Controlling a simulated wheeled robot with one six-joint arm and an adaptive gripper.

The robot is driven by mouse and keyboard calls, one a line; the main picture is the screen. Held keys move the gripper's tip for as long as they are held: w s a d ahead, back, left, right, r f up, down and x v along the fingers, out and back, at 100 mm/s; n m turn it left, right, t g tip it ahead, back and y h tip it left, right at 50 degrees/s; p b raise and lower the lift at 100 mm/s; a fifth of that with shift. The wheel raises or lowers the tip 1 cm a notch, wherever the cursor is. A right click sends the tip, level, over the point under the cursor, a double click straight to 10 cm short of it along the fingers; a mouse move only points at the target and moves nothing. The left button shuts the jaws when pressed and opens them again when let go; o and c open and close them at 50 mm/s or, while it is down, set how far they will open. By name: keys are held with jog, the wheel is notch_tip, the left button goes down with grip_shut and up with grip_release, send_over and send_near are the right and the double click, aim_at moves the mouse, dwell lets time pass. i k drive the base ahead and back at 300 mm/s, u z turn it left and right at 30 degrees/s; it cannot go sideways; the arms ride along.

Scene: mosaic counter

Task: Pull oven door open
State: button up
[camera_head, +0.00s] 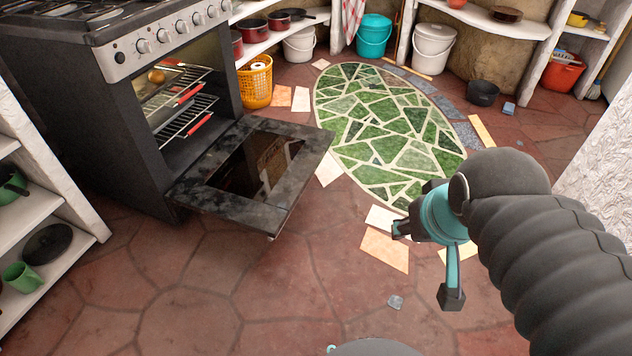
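The oven (125,110) stands at the upper left, a dark stove with a steel knob panel on its front. Its door (195,190) is swung down, roughly level, with a dark glass window. The oven cavity shows wire racks (187,117) with red-edged grips. My gripper (426,262) is to the right of the door, apart from it, over the floor near the green mosaic. Its two fingers are spread and nothing is between them. The door's handle is not clearly seen; the door's far front edge hides it.
The floor between my gripper and the door is clear apart from flat loose tiles (384,251). A yellow basket (255,82) stands right of the oven. White shelves (40,215) stand at the left. A dark pot (483,93) sits on the floor at the back right.

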aim_at(253, 178)
jog(key=z, duration=1.7)
jog(key=i, duration=0.95)
jog(key=u, duration=2.75)
